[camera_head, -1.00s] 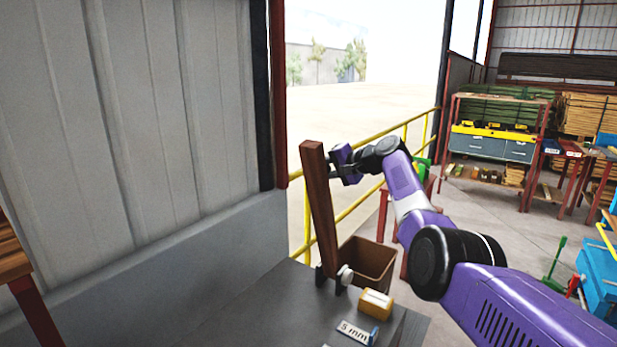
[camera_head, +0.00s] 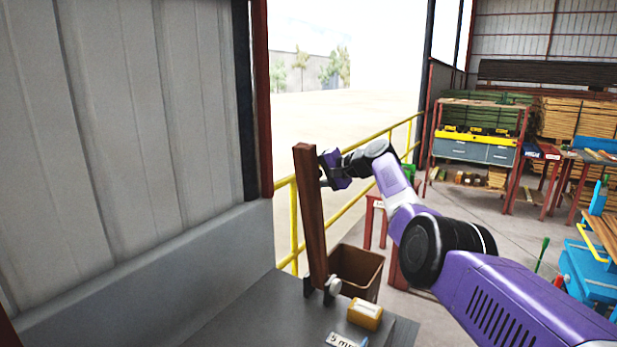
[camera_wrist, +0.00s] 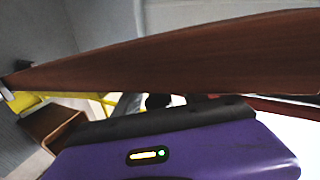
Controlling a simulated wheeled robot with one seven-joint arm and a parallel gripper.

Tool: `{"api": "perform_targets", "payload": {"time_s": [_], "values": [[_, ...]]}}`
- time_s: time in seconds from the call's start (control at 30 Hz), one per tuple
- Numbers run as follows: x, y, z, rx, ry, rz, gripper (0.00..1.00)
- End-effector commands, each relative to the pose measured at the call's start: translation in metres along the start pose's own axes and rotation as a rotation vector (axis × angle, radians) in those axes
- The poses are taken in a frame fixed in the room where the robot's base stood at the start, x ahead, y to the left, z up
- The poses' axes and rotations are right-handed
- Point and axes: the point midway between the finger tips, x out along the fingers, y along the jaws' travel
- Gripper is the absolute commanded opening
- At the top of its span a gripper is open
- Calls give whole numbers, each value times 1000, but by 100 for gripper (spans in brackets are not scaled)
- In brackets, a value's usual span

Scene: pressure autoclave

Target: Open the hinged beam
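The hinged beam (camera_head: 311,215) is a long reddish-brown wooden bar. In the head view it stands nearly upright, leaning slightly, with its foot in a dark hinge bracket (camera_head: 322,290) on the grey table. A pale round knob (camera_head: 334,285) sits beside the foot. My gripper (camera_head: 328,172) is at the right side of the beam near its top, against it or very close. In the wrist view the beam (camera_wrist: 180,58) runs across the picture just beyond the purple gripper body (camera_wrist: 180,150). The fingertips are not clearly seen, and I cannot tell whether they grip the beam.
A yellow box (camera_head: 365,313) and a "5 mm" label (camera_head: 343,340) lie on the grey table (camera_head: 265,315). A brown bin (camera_head: 357,270) stands behind it. A yellow railing (camera_head: 350,208) runs behind the beam. A grey wall (camera_head: 120,130) closes the left side.

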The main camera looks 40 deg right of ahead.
Motion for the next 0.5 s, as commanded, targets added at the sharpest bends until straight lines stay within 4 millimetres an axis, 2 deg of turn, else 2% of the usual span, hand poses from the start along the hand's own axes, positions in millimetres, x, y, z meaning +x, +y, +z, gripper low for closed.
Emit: {"api": "perform_targets", "payload": {"time_s": [0.27, 0.5], "values": [[-2, 2, -1, 1, 1, 1, 49], [-15, 2, -2, -1, 3, -1, 49]]}}
